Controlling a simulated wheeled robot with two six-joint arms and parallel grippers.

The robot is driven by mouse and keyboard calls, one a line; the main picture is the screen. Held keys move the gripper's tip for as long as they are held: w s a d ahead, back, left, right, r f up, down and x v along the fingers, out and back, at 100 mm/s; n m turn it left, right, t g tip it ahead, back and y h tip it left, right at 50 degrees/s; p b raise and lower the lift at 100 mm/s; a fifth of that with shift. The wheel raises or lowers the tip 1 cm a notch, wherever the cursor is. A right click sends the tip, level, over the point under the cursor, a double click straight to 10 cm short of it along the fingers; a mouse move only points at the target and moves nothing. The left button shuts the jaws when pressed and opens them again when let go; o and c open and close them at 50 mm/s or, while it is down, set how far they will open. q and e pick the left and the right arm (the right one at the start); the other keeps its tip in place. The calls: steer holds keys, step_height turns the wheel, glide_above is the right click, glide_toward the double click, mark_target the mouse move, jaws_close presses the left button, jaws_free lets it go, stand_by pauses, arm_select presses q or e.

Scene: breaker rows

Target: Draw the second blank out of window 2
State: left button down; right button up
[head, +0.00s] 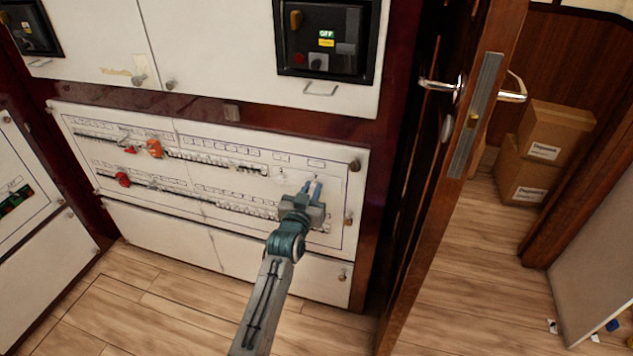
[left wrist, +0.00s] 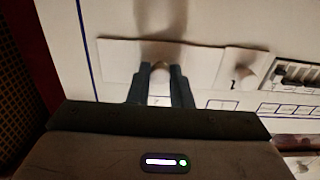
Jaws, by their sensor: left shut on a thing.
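My left gripper (head: 313,188) reaches the right end of the panel's upper breaker row. In the left wrist view its two dark fingers (left wrist: 161,88) are shut on the rounded knob of a wide white blank (left wrist: 115,62). The blank lies flat or nearly flat against the panel; I cannot tell whether it is fully seated. The wide blank also shows behind the fingers in the head view (head: 331,184). A smaller white blank (left wrist: 238,66) with its own knob sits beside it, next to the breakers, and also shows in the head view (head: 282,174). My right gripper is not in view.
Breaker rows (head: 200,160) run left across the white panel (head: 215,215), with orange and red devices (head: 154,149) on them. An open wooden door (head: 440,170) stands close on the right. Cardboard boxes (head: 545,150) are beyond it. The floor in front is clear.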

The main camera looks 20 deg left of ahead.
arm_select(q)
steer(key=shift+s, duration=0.1)
steer(key=shift+s+p, duration=0.75)
steer(key=shift+s, duration=0.6)
steer(key=s+p, duration=0.1)
steer(key=s, duration=0.6)
steer(key=shift+s+a, duration=0.15)
steer(key=shift+s, duration=0.1)
